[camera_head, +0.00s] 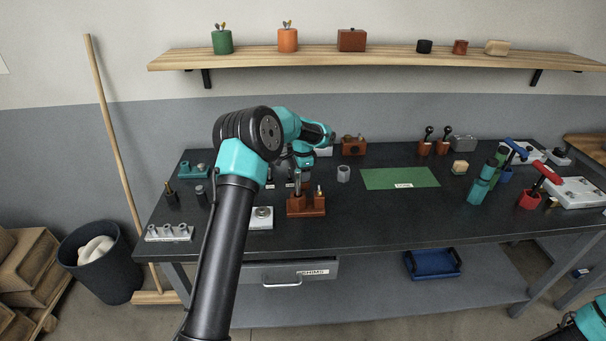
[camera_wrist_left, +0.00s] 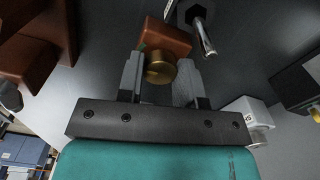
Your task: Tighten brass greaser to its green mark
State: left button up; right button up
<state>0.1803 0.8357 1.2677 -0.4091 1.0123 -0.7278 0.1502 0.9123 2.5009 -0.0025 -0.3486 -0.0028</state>
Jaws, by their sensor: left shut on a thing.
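The brass greaser (camera_wrist_left: 160,68) is a round brass knob on a reddish-brown block (camera_wrist_left: 168,38) in the left wrist view. My left gripper (camera_wrist_left: 160,74) is shut on it, with one grey finger on each side. A small green patch (camera_wrist_left: 143,47) shows at the block's edge beside the left finger; I cannot tell how the greaser is turned relative to it. In the head view my left gripper (camera_head: 304,170) is over the table, partly hidden by its own wrist, and the greaser cannot be made out there. My right gripper is out of view.
A brown stand (camera_head: 306,205) with metal pins and a white scale-like box (camera_head: 261,217) stand close in front of my left gripper. A grey nut-shaped cup (camera_head: 343,173) is to its right. Red-handled and blue-handled tools stand at the right.

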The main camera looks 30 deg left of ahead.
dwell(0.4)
pick_arm(q)
jog(key=o, duration=0.9)
jog(key=shift+r, duration=0.1)
notch_tip(320, 180, up, 17)
jog(key=shift+r, duration=0.15)
jog(key=shift+d, duration=0.1)
dwell(0.4)
